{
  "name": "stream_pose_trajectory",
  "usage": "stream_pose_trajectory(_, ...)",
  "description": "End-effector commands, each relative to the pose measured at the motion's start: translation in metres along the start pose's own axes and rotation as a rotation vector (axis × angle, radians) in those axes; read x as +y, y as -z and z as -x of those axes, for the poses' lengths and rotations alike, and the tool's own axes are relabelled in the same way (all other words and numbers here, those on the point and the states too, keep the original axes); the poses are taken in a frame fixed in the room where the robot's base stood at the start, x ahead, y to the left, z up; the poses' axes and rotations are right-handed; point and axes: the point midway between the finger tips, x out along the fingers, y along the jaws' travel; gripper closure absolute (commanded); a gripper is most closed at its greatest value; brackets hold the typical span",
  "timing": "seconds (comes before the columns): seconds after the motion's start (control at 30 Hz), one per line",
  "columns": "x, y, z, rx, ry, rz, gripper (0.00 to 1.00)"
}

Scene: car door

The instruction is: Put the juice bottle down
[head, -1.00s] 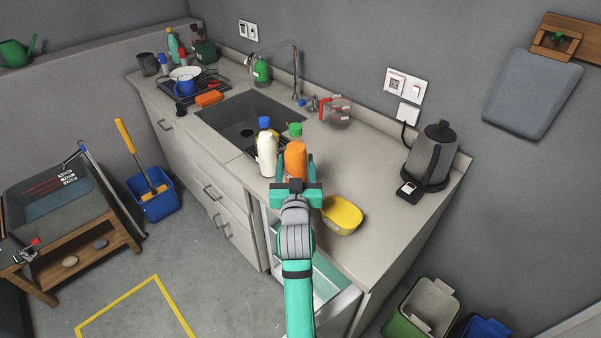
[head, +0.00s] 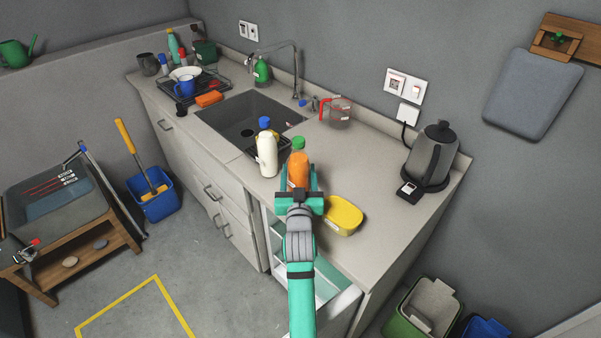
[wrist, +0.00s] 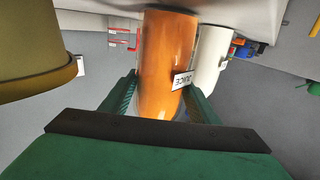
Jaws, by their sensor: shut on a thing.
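The orange juice bottle (head: 297,170) with a green cap is upright at the counter (head: 352,170), between the white bottle and the yellow tub. My gripper (head: 299,190) is shut on it from the front. In the wrist view the orange bottle (wrist: 165,60), with its white "JUICE" label, stands between the two green fingers. The picture is upside down there, and the bottle's base lies close to the counter surface. I cannot tell whether the base touches it.
A white bottle with a blue cap (head: 266,155) stands just left of the juice bottle. A yellow tub (head: 342,216) is close on the right. The sink (head: 248,118) is behind left, a kettle (head: 430,155) at right. An open drawer (head: 330,292) is below.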

Motion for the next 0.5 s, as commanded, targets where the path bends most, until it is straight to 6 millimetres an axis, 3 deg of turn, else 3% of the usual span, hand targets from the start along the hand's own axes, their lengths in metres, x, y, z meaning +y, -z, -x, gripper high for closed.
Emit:
stream_pose_trajectory(0.07, -0.0001, -0.0007, 0.0001, 0.003, 0.000, 0.000, 0.85)
stream_pose_trajectory(0.1, -0.0001, -0.0022, 0.0000, 0.000, 0.000, 0.000, 0.38)
stream_pose_trajectory(0.17, -0.0001, -0.0021, 0.0000, 0.000, 0.000, 0.000, 0.26)
stream_pose_trajectory(0.5, 0.0002, -0.0024, 0.0000, -0.001, 0.000, 0.000, 0.26)
